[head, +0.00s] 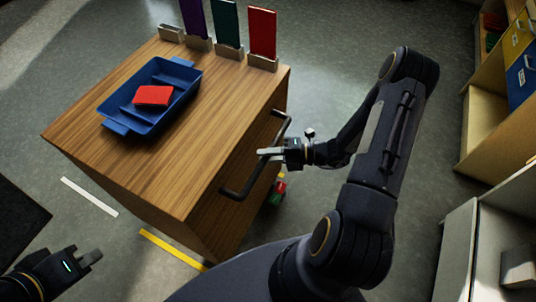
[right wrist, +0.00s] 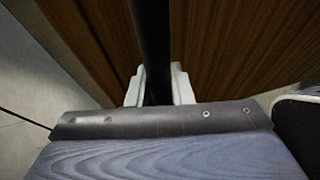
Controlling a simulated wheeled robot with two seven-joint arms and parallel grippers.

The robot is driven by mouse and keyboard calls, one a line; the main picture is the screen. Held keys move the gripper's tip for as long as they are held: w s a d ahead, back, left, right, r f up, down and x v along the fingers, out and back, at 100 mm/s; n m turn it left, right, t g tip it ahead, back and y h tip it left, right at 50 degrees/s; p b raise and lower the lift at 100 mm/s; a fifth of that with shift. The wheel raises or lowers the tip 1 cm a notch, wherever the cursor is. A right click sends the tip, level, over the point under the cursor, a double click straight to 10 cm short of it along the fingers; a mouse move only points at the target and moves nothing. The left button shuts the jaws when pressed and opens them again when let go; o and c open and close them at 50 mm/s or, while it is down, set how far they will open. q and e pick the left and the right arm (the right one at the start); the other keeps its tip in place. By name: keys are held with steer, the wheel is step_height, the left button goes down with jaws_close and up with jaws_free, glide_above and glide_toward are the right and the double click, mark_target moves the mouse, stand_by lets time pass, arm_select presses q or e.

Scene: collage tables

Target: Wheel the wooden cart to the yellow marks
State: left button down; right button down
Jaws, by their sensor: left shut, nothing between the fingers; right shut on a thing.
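The wooden cart (head: 215,125) stands on the grey floor in the middle of the head view. A dark bar handle (head: 236,193) runs along its right side. My right gripper (head: 270,154) is shut on this handle. In the right wrist view, the dark handle bar (right wrist: 151,45) passes between the pale fingers (right wrist: 156,88), with the cart's wood grain (right wrist: 225,45) behind. A yellow mark (head: 172,248) lies on the floor at the cart's near lower corner; part of it may be hidden by the cart. My left gripper (head: 90,257) is shut and empty at the lower left, apart from the cart.
On the cart top are a blue tray (head: 122,112) with a red block (head: 153,95), and upright purple, green and red panels (head: 262,33) in holders. A white floor strip (head: 90,196) and dark mat (head: 18,222) lie left. Shelves (head: 485,120) line the right.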

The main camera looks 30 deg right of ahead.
steer(key=c, duration=1.3)
jaws_free()
steer(key=shift+d, duration=0.15)
steer(key=v, duration=0.7)
steer(key=shift+s+d, duration=0.2)
steer(key=shift+d, duration=0.05)
steer(key=shift+r, duration=0.1)
